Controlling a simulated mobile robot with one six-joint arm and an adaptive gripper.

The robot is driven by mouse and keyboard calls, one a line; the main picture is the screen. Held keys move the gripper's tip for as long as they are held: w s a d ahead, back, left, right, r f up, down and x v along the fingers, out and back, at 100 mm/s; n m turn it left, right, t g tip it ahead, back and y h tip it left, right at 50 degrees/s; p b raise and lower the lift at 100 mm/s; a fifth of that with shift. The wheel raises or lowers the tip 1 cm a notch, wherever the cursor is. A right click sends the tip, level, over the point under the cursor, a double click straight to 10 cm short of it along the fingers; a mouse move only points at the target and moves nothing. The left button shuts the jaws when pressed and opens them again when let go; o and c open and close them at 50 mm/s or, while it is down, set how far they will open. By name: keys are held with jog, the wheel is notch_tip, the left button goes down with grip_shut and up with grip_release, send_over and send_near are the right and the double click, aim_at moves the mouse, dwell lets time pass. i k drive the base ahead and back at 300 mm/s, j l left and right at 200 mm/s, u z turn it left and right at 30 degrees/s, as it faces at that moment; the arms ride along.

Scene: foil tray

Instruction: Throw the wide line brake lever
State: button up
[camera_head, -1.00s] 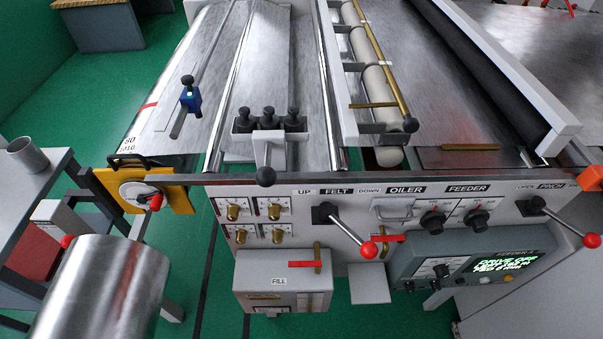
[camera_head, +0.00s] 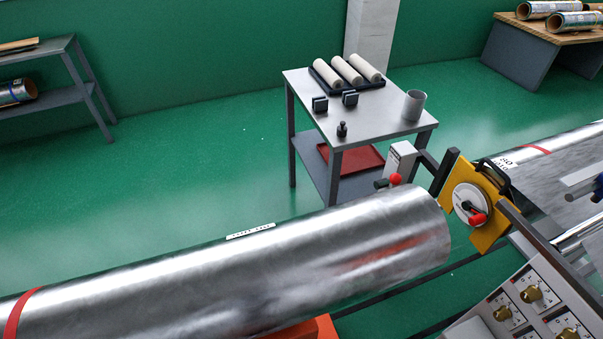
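A short dark lever with a red ball knob (camera_head: 395,180) stands by a white box (camera_head: 401,157), just beyond the right end of a big foil roll (camera_head: 300,255). A yellow plate (camera_head: 490,232) to its right carries a round white dial (camera_head: 463,198) with a red-tipped handle (camera_head: 477,219). No readable label shows which of these is the wide line brake lever. The lever's lower part is hidden behind the roll. My gripper is not in view.
A grey side table (camera_head: 300,88) holds white rollers, dark blocks and a metal cup (camera_head: 414,105). A control panel (camera_head: 490,325) with brass knobs fills the lower right corner. Green floor (camera_head: 210,150) lies open behind the roll.

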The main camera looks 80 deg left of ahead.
aim_at(394, 178)
jog(key=u, duration=2.15)
jog(key=i+l+u, duration=0.2)
jog(key=i+u, duration=0.25)
jog(key=i+l, duration=0.05)
jog(key=i, duration=0.05)
